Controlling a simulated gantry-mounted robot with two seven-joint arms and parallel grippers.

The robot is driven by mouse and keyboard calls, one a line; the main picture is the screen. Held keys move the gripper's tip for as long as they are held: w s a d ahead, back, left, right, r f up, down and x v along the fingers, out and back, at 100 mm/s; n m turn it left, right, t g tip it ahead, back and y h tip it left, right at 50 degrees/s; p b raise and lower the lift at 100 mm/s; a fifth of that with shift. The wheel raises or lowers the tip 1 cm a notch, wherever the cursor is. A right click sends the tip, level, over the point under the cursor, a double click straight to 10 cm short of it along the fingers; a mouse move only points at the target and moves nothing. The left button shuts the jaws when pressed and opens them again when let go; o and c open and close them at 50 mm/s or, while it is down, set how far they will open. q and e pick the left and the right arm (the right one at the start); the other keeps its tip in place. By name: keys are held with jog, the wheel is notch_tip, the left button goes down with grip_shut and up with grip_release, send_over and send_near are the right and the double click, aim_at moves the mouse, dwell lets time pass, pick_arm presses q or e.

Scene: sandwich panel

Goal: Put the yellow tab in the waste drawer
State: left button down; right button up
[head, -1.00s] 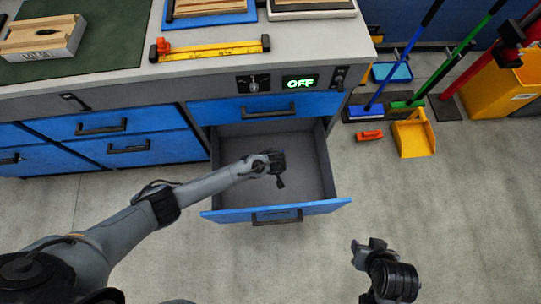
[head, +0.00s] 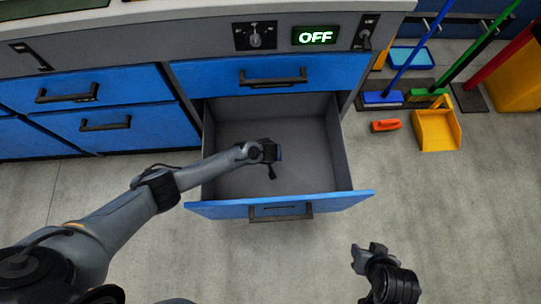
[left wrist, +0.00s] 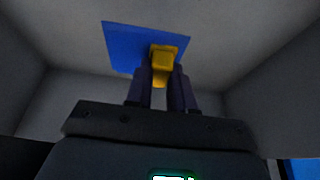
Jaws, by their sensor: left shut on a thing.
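The yellow tab (left wrist: 162,62) is between the fingers of my left gripper (left wrist: 161,92) in the left wrist view. A flat blue piece (left wrist: 125,48) shows right behind the tab; I cannot tell whether the two are joined. In the head view my left gripper (head: 271,165) is shut and hangs over the open drawer (head: 222,186), within its walls. The tab is hidden there. The drawer's grey floor looks bare around the gripper. My right gripper (head: 368,255) is over the floor, right of and in front of the drawer; its finger gap is unclear.
A closed blue drawer (head: 300,72) with a black handle is above the open one. A panel with a green OFF display (head: 317,35) is higher up. A yellow dustpan (head: 437,129), an orange brush (head: 385,125) and brooms are at the right. The front floor is clear.

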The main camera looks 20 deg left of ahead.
pick_arm(q)
notch_tip(320, 180, down, 10)
jog(key=b, duration=0.7)
jog(key=shift+r, duration=0.2)
jog(key=shift+f, duration=0.1)
jog(key=c, duration=1)
grip_release()
